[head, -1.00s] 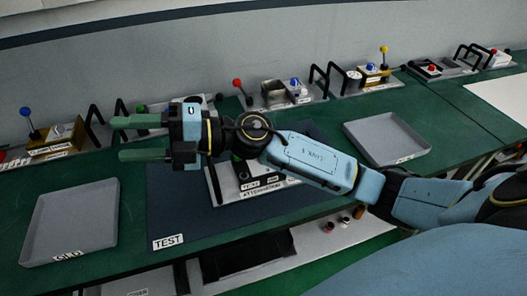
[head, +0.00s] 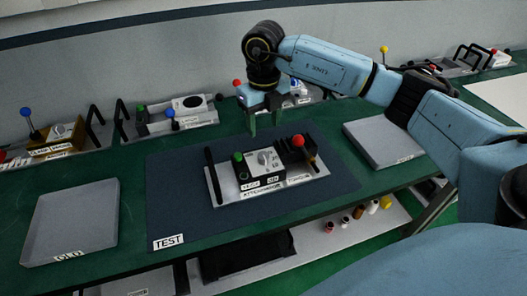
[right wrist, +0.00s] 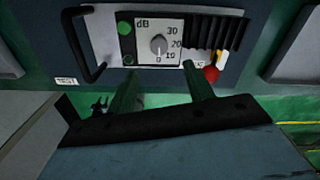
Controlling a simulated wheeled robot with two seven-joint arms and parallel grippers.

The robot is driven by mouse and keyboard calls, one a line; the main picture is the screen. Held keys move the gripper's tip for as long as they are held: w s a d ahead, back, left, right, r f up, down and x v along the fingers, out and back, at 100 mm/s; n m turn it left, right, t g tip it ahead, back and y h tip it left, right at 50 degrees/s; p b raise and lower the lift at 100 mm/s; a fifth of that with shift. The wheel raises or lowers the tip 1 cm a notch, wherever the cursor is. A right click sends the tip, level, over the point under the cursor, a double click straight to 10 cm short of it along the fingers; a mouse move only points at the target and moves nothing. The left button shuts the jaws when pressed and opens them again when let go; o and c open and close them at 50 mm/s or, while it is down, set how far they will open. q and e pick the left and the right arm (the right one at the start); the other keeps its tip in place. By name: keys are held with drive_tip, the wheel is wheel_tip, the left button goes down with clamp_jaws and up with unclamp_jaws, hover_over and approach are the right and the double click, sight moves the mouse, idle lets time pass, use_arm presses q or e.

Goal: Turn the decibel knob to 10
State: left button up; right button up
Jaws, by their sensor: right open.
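The attenuator unit (head: 262,192) sits on the blue TEST mat. Its round grey decibel knob (head: 265,158) is on the black and white box in the middle. In the right wrist view the knob (right wrist: 158,44) has the marks 0, 10, 20 and 30 around it, and its pointer seems to face down near 0. My right gripper (head: 264,124) is open and empty, its green fingers pointing down above and behind the unit. In the right wrist view its fingers (right wrist: 162,82) are apart and clear of the knob. My left gripper is not in view.
The unit carries a green button (head: 238,157), a red ball lever (head: 298,141) and a black handle (head: 212,175) beside the knob. Grey trays stand left (head: 75,222) and right (head: 385,140). Other modules line the back of the bench. The mat's front is clear.

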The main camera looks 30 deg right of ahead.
sight(263, 155)
wheel_tip(263, 155, down, 11)
drive_tip(key=shift+r, duration=0.15)
drive_tip(key=c, duration=1)
